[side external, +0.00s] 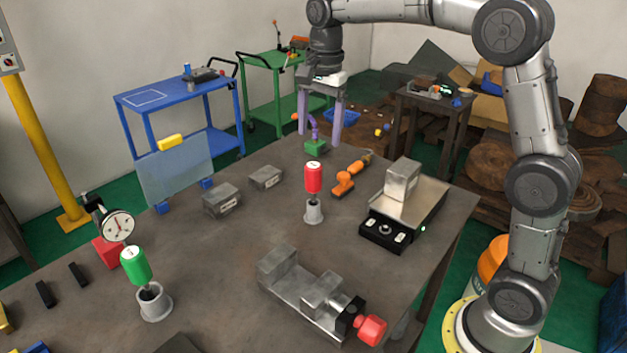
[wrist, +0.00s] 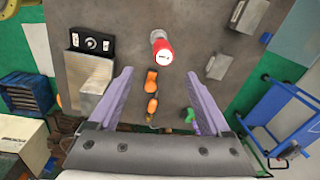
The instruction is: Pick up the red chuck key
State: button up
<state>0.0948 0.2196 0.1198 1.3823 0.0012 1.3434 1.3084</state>
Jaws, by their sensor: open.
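The red chuck key (side external: 313,177) stands upright in a small grey cup holder (side external: 313,213) near the middle of the table, its red labelled handle up and its lower end hidden in the cup. In the wrist view the red handle (wrist: 166,54) is seen from above, just beyond the fingertips. My gripper (side external: 318,134) has two purple fingers pointing down, spread apart with nothing between them. It hangs above the table's far end, behind the key and higher than it. The fingers also frame the wrist view (wrist: 159,74), touching nothing.
An orange tool (side external: 344,182) lies right of the key, and a green-based purple item (side external: 315,146) behind it. A metal block on a scale (side external: 404,208) stands right. A vise (side external: 310,290) with a red knob is in front. A green-handled key (side external: 135,265) stands lower left.

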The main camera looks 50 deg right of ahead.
send_over(313, 193)
jog(key=d, duration=0.2)
jog(key=shift+g, duration=0.4)
jog(key=f, duration=1.1)
jog(key=shift+w, duration=0.25)
jog(key=shift+w+a+f, duration=0.1)
jog(key=shift+a+f, duration=0.1)
jog(key=shift+f, duration=1.4)
jog(key=shift+w+a+f, duration=0.1)
jog(key=shift+a+f, duration=0.1)
jog(key=shift+f, duration=1.35)
grip_shut()
